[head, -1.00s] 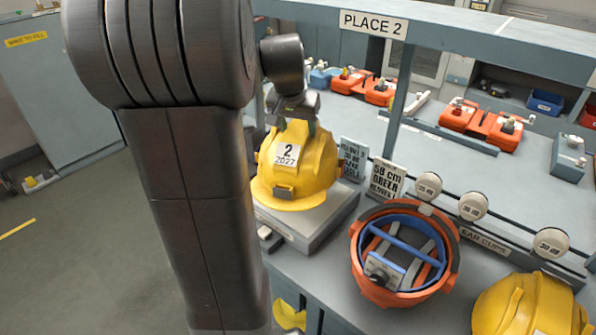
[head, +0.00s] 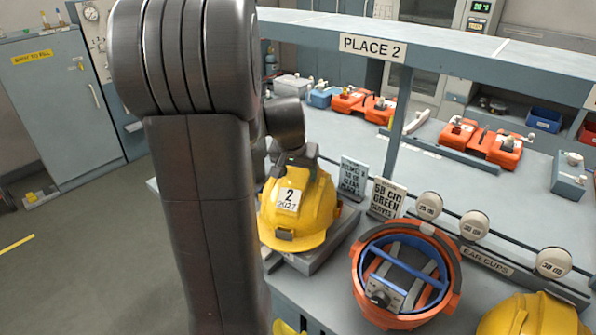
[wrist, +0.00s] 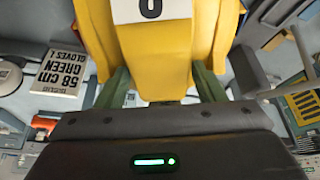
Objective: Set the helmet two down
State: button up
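The yellow helmet with a white label reading "2 2027" (head: 299,212) is at the grey raised stand (head: 322,258) in the head view. My gripper (head: 296,160) is at the helmet's crown. In the wrist view the helmet's yellow shell (wrist: 158,50) sits between the two greenish fingers of my gripper (wrist: 160,88), which close on it from both sides. The helmet hides much of the stand's top, so I cannot tell if its brim touches it. My arm hides the area left of it.
An orange helmet (head: 362,268) with a blue inner band lies open side up to the right. Another yellow helmet (head: 530,316) is at the lower right. Round ear cups (head: 473,226) line a rail. Small signs (head: 386,198) stand behind the stand. A "PLACE 2" beam (head: 480,50) crosses above.

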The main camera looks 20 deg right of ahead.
jog(key=shift+o, duration=1.1)
